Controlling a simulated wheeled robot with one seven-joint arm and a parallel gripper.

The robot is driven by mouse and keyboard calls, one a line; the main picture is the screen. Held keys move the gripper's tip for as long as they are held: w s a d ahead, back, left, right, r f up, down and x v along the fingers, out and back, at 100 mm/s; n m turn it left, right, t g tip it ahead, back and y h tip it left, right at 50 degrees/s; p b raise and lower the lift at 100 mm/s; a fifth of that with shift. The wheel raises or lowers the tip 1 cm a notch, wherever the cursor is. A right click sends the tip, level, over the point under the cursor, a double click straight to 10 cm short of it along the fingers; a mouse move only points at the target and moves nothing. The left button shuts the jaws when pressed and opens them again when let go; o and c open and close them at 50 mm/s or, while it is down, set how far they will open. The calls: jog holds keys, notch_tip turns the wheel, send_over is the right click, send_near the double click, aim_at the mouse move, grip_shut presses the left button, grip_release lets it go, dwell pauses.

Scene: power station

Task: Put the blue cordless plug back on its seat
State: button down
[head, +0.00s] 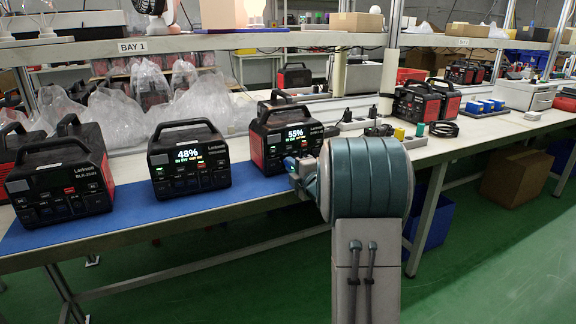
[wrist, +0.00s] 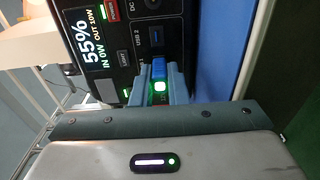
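The blue plug (wrist: 158,72) is at the front panel of the power station (wrist: 97,45) reading 55%, just by the USB 2 marking, with a green light on its near end. My gripper (wrist: 158,88) has a finger on each side of the plug and looks closed on it. In the head view the same station (head: 281,140) stands at the mat's right end, with my gripper (head: 298,168) at its lower right front. Whether the plug is fully inserted or just touching the panel cannot be told. Its seat is not clearly identifiable.
A station reading 48% (head: 188,160) and a dark one (head: 60,180) stand left on the blue mat (head: 150,212). Power strips and small parts (head: 378,129) lie right of the 55% station. Farther right are more stations (head: 417,103) and a tray with blue blocks (head: 481,108).

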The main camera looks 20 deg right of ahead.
jog(key=shift+s, duration=0.1)
dwell(0.5)
jog(key=shift+s+d+b, duration=0.2)
jog(key=shift+s+b, duration=0.8)
jog(key=shift+s, duration=0.95)
